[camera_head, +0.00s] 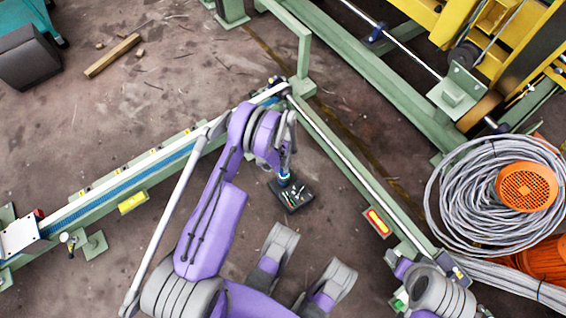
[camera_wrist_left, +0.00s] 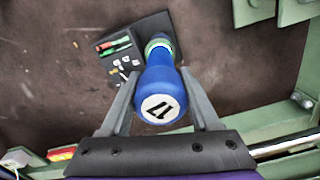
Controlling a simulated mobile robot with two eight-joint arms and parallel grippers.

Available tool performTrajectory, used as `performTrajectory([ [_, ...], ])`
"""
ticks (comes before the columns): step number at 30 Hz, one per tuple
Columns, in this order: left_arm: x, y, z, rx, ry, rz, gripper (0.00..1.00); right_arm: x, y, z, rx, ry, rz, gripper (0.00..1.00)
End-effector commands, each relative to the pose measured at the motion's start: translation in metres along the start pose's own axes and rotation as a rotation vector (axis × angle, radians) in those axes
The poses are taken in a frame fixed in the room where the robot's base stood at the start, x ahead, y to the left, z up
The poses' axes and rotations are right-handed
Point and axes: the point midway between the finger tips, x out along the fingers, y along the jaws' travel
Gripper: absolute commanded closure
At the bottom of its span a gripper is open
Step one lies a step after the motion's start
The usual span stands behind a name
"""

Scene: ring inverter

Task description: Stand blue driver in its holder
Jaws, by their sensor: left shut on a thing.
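The blue driver (camera_wrist_left: 160,90) has a rounded handle marked 17 on its end cap, with a green collar below. My left gripper (camera_wrist_left: 160,100) is shut on the handle, one finger on each side. The holder (camera_wrist_left: 128,48) is a dark block with red and green pieces and small pale marks on top. The collar lies over the holder's right part in the left wrist view; the handle hides the shaft, so I cannot tell whether it is in a hole. In the head view the driver (camera_head: 284,178) is just above the holder (camera_head: 292,194).
Green rails (camera_head: 350,170) flank the holder on the floor. A wooden stick (camera_head: 113,55) lies at the upper left. Bare floor surrounds the holder.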

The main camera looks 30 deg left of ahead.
Motion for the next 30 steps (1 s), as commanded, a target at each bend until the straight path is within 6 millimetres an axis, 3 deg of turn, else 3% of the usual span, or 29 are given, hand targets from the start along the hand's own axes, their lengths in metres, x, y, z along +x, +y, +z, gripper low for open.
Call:
performTrajectory([
  [6, 0.002, 0.000, 0.000, 0.000, 0.000, 0.000, 1.00, 0.000, 0.000, 0.000, 0.000, 0.000, 0.000, 0.29],
  [7, 0.002, 0.000, 0.000, 0.000, 0.000, 0.000, 0.34, 0.000, 0.000, 0.000, 0.000, 0.000, 0.000, 0.29],
  [12, 0.002, 0.000, 0.000, 0.000, 0.000, 0.000, 0.03, 0.000, 0.000, 0.000, 0.000, 0.000, 0.000, 0.29],
  [23, -0.002, 0.000, 0.000, 0.000, 0.000, 0.000, 0.03, -0.001, 0.000, 0.000, 0.000, 0.000, 0.000, 0.29],
  [30, -0.042, 0.000, 0.000, 0.000, 0.000, 0.000, 0.03, -0.009, 0.000, -0.002, 0.000, -0.001, 0.000, 0.29],
])
